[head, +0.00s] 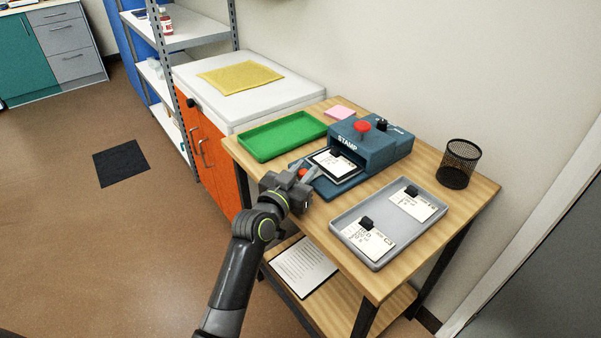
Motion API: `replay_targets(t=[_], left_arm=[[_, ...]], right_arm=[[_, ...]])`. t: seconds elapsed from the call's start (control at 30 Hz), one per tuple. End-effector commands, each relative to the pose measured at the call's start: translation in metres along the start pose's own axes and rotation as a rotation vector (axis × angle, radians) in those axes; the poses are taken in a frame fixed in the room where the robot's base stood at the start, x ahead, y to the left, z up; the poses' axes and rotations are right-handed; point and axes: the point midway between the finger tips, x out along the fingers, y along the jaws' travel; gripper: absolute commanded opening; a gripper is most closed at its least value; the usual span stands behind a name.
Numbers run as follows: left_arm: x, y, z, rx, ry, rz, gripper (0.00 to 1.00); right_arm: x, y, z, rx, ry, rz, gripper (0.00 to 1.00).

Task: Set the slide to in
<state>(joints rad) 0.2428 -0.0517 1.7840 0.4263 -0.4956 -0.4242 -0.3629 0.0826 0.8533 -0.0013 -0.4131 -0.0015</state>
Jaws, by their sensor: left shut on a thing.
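The blue stamp machine (370,145), marked STAMP, stands on the wooden table with a red knob (362,126) on top. Its slide (335,164) is a dark tray with a white card in it, at the front opening of the machine. Part of the slide sticks out toward the front left, over the blue base. My left gripper (311,175) is shut at the slide's front end, by a small red part that it mostly covers. The exact grip point is partly hidden by the gripper. My right gripper is not in view.
A green tray (282,136) lies empty at the back left, near a pink pad (340,112). A grey tray (370,262) holds two cards with black clips at the front right. A black mesh cup (459,164) stands at the right. Bare tabletop lies between them.

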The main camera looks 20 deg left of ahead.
Motion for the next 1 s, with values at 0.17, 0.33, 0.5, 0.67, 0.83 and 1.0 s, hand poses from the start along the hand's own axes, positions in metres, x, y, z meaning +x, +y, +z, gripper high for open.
replay_targets(t=[0.17,0.33,0.5,0.67,0.83,1.0], left_arm=[[0.000,0.000,0.000,0.000,0.000,0.000,0.41],[0.000,0.000,0.000,0.000,0.000,0.000,0.43],[-0.002,0.000,0.000,0.000,0.000,0.000,0.43],[-0.018,-0.001,0.001,-0.001,-0.001,-0.001,0.43],[-0.050,-0.001,0.001,0.000,0.000,-0.002,0.43],[-0.086,-0.001,0.002,-0.001,-0.001,-0.002,0.43]], right_arm=[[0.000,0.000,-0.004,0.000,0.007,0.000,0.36],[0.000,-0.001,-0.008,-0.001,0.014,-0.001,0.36],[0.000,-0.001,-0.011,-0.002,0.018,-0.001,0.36],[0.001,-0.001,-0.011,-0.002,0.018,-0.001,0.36],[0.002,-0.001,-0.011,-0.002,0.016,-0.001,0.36],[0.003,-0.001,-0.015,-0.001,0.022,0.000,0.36]])
